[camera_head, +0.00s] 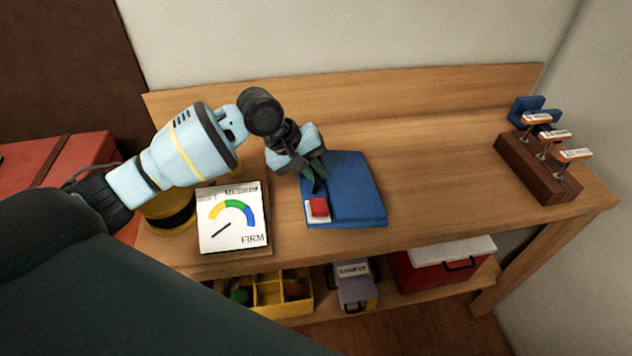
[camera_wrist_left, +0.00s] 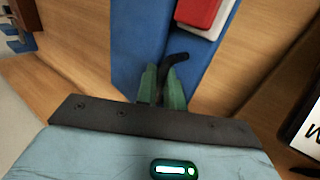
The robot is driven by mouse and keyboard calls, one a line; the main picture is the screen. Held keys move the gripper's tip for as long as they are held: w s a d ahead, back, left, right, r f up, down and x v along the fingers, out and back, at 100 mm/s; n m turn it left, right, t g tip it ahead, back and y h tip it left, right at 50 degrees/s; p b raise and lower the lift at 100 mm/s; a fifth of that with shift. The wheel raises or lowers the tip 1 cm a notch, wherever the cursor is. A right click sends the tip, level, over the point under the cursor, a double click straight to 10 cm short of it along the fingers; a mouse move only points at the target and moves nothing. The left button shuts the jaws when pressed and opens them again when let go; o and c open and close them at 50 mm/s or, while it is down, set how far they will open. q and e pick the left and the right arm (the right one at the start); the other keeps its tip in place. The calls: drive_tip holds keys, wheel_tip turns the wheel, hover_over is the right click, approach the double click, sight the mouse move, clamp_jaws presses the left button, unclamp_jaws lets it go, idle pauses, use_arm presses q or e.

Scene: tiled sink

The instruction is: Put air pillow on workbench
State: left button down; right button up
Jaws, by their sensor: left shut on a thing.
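The air pillow looks to be the flat blue pad (camera_head: 352,185) lying on the wooden workbench (camera_head: 440,160). A red and white piece (camera_head: 318,207) sits at its front left corner. My left gripper (camera_head: 316,180) is over the pad's left part, pointing down. In the left wrist view its green fingers (camera_wrist_left: 163,88) are closed around a thin black curved piece (camera_wrist_left: 176,58) at the blue pad (camera_wrist_left: 135,45). Whether this piece belongs to the pad, and whether the pad is lifted, I cannot tell. My right gripper is not in view.
A dial board (camera_head: 232,228) marked medium and firm stands left of the pad. A brown block with tagged tools (camera_head: 540,168) is at the right end. A yellow bin (camera_head: 275,293) and a red box (camera_head: 430,272) sit on the shelf below. The bench right of the pad is clear.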

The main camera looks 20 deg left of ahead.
use_arm(q)
wheel_tip(320, 180, down, 4)
drive_tip(key=shift+r, duration=0.2)
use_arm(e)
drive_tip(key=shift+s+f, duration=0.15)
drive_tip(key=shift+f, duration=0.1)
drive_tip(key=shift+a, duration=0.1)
use_arm(q)
drive_tip(key=c, duration=1.5)
unclamp_jaws()
drive_tip(key=shift+c, duration=0.2)
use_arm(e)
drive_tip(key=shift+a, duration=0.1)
